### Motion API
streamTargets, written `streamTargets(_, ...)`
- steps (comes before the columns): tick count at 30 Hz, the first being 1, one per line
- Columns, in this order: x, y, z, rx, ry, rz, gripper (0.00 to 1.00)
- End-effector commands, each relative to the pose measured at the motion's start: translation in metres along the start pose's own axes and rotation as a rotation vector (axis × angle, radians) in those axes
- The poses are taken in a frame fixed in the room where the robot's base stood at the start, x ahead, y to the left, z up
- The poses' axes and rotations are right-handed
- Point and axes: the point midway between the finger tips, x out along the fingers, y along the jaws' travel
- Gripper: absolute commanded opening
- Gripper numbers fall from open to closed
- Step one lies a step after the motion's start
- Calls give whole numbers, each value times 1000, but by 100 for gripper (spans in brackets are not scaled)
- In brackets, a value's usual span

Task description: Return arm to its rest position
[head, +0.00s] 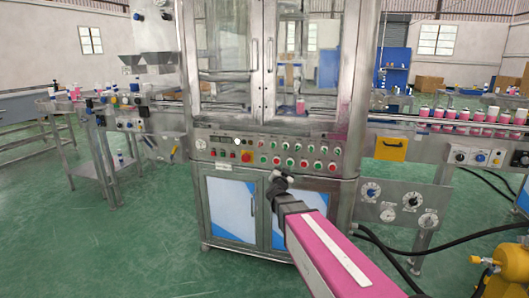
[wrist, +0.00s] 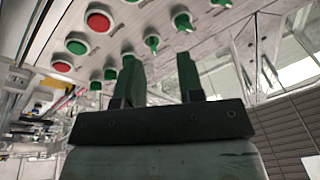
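My arm (head: 335,260), pink with a white strip, reaches forward from the lower right in the head view. Its end, my gripper (head: 279,181), is in front of the machine's lower cabinet, just below the control panel (head: 270,154). In the wrist view my gripper (wrist: 158,62) has two dark green fingers standing apart with nothing between them, so it is open. The panel's red button (wrist: 99,19) and several green knobs lie beyond the fingers in that view. I cannot tell the exact gap between fingertips and panel, and no contact is visible.
The steel crimping machine (head: 350,75) with glass doors fills the middle. A conveyor with pink and white cans (head: 463,114) runs right. A steel side table (head: 112,168) stands left. Black hoses (head: 408,250) and a yellow device (head: 507,268) are at lower right. Green floor is open at left.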

Motion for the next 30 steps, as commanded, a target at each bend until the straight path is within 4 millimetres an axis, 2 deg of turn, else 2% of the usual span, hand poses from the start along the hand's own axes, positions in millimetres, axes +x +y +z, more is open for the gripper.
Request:
streamTargets(8,-42,17,57,-115,-433,-170,35)
streamTargets(14,-96,50,97,-221,-795,-210,35)
streamTargets(18,-143,85,115,-299,-1056,-185,35)
streamTargets(23,-203,132,120,-391,-1352,-103,35)
streamTargets(27,-251,170,112,-461,-1579,5,35)
streamTargets(30,-276,190,103,-498,-1697,78,35)
